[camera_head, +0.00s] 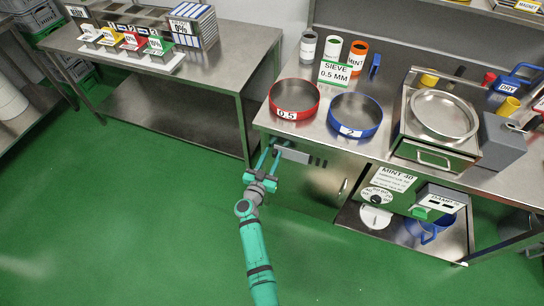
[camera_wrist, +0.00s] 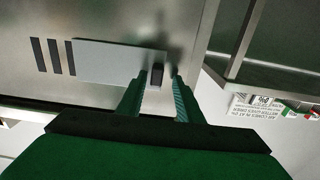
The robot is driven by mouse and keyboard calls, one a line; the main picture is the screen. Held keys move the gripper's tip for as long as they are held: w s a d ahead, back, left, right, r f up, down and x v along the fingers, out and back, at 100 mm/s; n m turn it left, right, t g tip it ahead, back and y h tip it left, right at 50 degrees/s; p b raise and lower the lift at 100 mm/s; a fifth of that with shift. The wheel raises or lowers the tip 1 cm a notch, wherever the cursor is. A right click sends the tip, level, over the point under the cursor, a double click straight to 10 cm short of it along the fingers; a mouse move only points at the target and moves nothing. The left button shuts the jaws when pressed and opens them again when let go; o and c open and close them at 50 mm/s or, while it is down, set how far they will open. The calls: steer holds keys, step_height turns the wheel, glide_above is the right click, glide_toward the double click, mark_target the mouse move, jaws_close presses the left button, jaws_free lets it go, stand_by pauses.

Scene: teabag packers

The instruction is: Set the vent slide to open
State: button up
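The vent slide is a flat grey plate (camera_wrist: 112,62) on the steel cabinet front, with a small dark knob (camera_wrist: 157,75) at its right end in the wrist view. Three dark vent slots (camera_wrist: 53,57) show uncovered beyond its left end. In the head view the slide (camera_head: 292,155) lies under the bench edge, with the slots (camera_head: 317,161) to its right. My gripper (camera_wrist: 160,79) is open, its fingers on either side of the knob, with a small gap visible at each side. In the head view my gripper (camera_head: 269,160) is at the slide's left end.
The steel bench top (camera_head: 292,128) overhangs the cabinet and holds a red sieve (camera_head: 294,98) and a blue sieve (camera_head: 355,116). A door handle (camera_head: 342,187) is right of the slots. The green floor (camera_head: 150,220) around my arm is clear.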

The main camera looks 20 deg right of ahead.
steer(key=shift+s, duration=0.15)
steer(key=v, duration=1)
steer(key=shift+a, duration=0.3)
steer(key=shift+s, duration=0.15)
steer(key=s+a+r+n+y, duration=0.3)
steer(key=s+a+r+y, duration=0.1)
steer(key=s, duration=0.9)
steer(key=s+a+r+n+t+y, duration=0.1)
steer(key=s+a+r+y, duration=0.3)
steer(key=s, duration=0.9)
steer(key=s+a+r+n+t+y, duration=0.1)
steer(key=s+a+r+n+y, duration=0.3)
steer(key=s, duration=0.9)
steer(key=a+r, duration=0.3)
steer(key=a, duration=0.2)
steer(key=shift+r+n, duration=0.3)
